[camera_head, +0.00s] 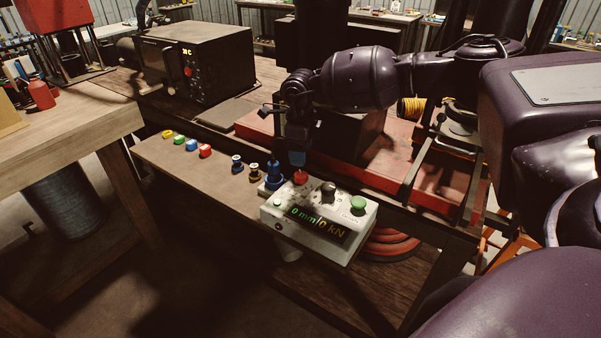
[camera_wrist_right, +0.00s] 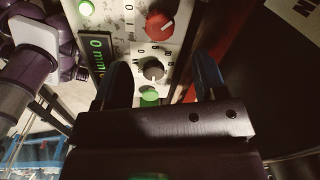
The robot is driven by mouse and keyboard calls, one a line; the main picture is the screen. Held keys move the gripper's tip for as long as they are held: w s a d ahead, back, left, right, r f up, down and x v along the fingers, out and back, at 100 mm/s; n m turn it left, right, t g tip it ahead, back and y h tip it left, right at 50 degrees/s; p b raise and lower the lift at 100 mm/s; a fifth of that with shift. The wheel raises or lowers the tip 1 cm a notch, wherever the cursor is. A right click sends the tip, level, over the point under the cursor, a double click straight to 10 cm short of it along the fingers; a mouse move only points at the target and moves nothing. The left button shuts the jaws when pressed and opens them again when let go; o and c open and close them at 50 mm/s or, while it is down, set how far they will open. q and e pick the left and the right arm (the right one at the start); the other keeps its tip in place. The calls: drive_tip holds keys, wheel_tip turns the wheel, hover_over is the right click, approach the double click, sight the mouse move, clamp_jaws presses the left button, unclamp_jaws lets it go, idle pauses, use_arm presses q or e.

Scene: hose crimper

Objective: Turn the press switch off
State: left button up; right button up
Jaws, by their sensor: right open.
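The white press control box (camera_head: 346,250) sits at the near end of the bench, its display reading "0 mm/0 kN". A red knob (camera_head: 300,177), a black knob (camera_head: 328,189) and a green button (camera_head: 358,203) stand on its top. In the right wrist view the red knob (camera_wrist_right: 158,24) has a white pointer line and 0 and I marks beside it. The black knob (camera_wrist_right: 152,70) and green button (camera_wrist_right: 150,97) appear between my fingers there. My right gripper (camera_head: 297,158) is open and empty, pointing down close to the red knob; contact cannot be told.
A lit green lamp (camera_wrist_right: 86,7) shows on the box. A red press base (camera_head: 385,170) lies behind. A dark machine (camera_head: 205,65) stands at the back left.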

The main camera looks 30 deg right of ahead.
sight(301, 174)
wheel_tip(301, 174, down, 7)
drive_tip(key=shift+w+d+r, duration=0.1)
drive_tip(key=shift+r, duration=0.1)
drive_tip(key=shift+f, duration=0.6)
use_arm(q)
drive_tip(key=shift+s+a+f, duration=0.1)
drive_tip(key=shift+s+f, duration=0.05)
drive_tip(key=shift+s, duration=0.3)
drive_tip(key=shift+w, duration=0.1)
use_arm(e)
drive_tip(key=c, duration=0.9)
use_arm(q)
drive_tip(key=shift+w+r, duration=0.2)
drive_tip(key=shift+w, duration=0.05)
